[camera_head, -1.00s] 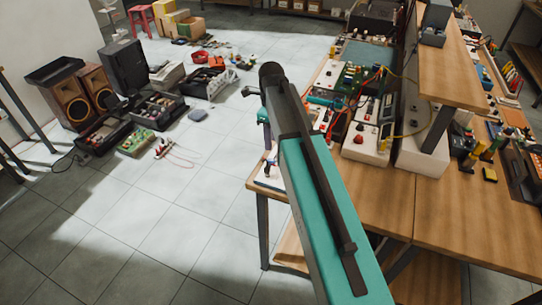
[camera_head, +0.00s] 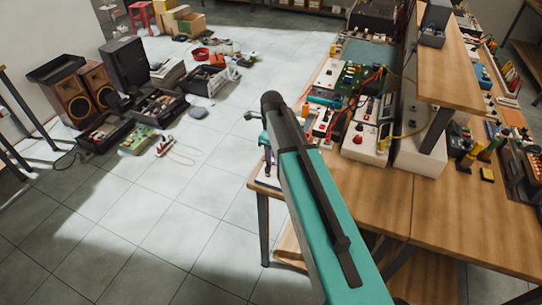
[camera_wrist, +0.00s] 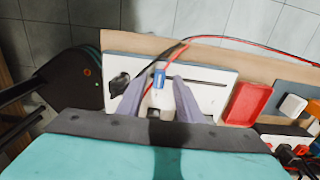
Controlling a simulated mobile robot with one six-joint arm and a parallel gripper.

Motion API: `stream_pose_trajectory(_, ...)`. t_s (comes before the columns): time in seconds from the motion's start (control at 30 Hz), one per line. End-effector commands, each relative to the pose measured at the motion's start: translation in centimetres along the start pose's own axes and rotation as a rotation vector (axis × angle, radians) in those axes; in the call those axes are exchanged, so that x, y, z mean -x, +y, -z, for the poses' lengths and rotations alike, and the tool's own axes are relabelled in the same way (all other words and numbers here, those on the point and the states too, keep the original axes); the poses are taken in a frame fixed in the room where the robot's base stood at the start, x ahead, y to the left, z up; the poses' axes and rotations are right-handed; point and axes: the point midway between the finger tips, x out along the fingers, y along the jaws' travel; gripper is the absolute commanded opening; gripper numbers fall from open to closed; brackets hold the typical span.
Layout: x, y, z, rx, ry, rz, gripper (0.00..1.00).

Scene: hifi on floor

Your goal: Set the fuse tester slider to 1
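A white panel (camera_wrist: 208,96), which I take to be the fuse tester, lies at the bench edge in the wrist view. It has a black knob (camera_wrist: 118,84) at left and a long dark slot running right. A small blue piece (camera_wrist: 159,78), possibly the slider's handle, stands at the slot's left part. My gripper (camera_wrist: 161,80) has its two grey-purple fingers apart, one on each side of the blue piece. I see gaps beside it, but cannot tell the depth. In the head view my arm hides most of the panel.
Red and black wires (camera_wrist: 215,37) pass just beyond the blue piece.

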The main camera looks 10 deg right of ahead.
Motion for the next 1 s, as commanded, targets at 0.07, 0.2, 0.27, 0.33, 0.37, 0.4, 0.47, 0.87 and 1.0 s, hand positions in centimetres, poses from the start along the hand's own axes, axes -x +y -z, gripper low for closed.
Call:
stream_pose_trajectory(0.07, -0.28, 0.01, 0.03, 0.0, 0.001, -0.001, 0.33)
stream_pose_trajectory(0.2, -0.46, 0.0, 0.05, -0.001, 0.0, -0.001, 0.33)
stream_pose_trajectory(0.27, -0.47, -0.01, 0.06, -0.001, 0.0, 0.0, 0.33)
stream_pose_trajectory(0.33, -0.46, -0.01, 0.07, -0.001, 0.0, 0.0, 0.33)
stream_pose_trajectory(0.37, -0.46, -0.02, 0.07, -0.001, 0.0, 0.0, 0.33)
stream_pose_trajectory(0.4, -0.45, -0.02, 0.07, -0.001, 0.0, 0.0, 0.33)
stream_pose_trajectory(0.47, -0.45, -0.02, 0.08, -0.001, 0.0, 0.0, 0.24)
stream_pose_trajectory(0.87, -0.43, -0.12, 0.11, -0.002, 0.0, 0.0, 0.0)
stream_pose_trajectory(1.0, -0.45, -0.76, 0.06, -0.003, 0.0, 0.0, 0.0)
